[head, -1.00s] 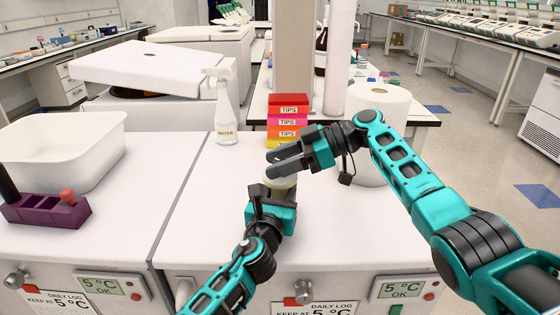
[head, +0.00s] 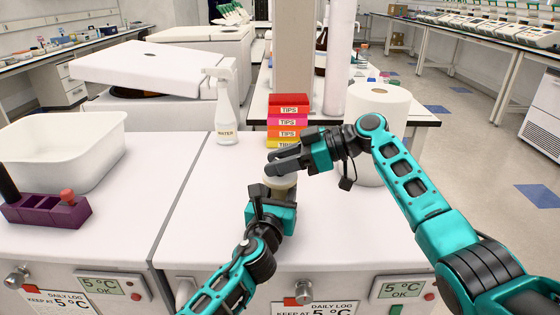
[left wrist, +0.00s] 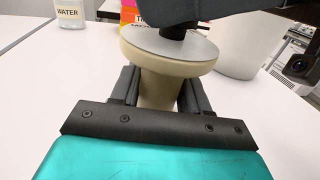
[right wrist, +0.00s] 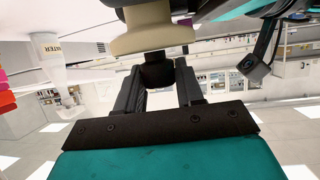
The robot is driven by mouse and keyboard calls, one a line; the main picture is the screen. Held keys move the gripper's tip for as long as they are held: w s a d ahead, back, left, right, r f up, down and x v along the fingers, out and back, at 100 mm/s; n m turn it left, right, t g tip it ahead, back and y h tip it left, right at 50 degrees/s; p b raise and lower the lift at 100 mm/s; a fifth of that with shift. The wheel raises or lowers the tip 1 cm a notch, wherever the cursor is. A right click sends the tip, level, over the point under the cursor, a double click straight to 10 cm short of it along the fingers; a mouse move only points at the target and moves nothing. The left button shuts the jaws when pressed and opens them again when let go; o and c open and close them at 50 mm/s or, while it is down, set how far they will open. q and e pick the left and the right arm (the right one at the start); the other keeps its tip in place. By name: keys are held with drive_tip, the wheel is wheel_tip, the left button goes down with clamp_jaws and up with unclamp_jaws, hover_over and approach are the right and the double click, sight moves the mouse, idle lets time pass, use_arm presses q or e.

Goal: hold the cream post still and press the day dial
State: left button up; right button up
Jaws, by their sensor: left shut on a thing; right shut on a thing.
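The cream post (left wrist: 160,92) stands upright on the white bench top, with a wide cream collar and a grey disc on top; its top also shows in the head view (head: 280,183). My left gripper (head: 274,196) is shut around the post below the collar. The day dial seems to be this grey disc (left wrist: 150,37) with a short black knob (right wrist: 158,70) at its centre. My right gripper (head: 284,160) is above the post, shut on the black knob.
A stack of coloured tip boxes (head: 288,122) and a water spray bottle (head: 226,112) stand behind the post. A paper roll (head: 380,110) stands close behind my right arm. A white tub (head: 60,150) and purple rack (head: 45,208) are at left.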

drive_tip(key=m+t+h, duration=0.2)
drive_tip(key=m+t, duration=0.3)
drive_tip(key=t, duration=0.1)
drive_tip(key=shift+m, duration=0.4)
drive_tip(key=m+t+h, duration=0.3)
drive_tip(key=m, duration=0.1)
drive_tip(key=shift+s+t+h, duration=0.1)
drive_tip(key=shift+t+h, duration=0.2)
drive_tip(key=shift+h, duration=0.1)
drive_tip(key=shift+m+t+h, duration=0.6)
drive_tip(key=shift+m+h, duration=0.4)
drive_tip(key=shift+f, duration=0.1)
drive_tip(key=o, duration=1)
drive_tip(key=v, duration=1.2)
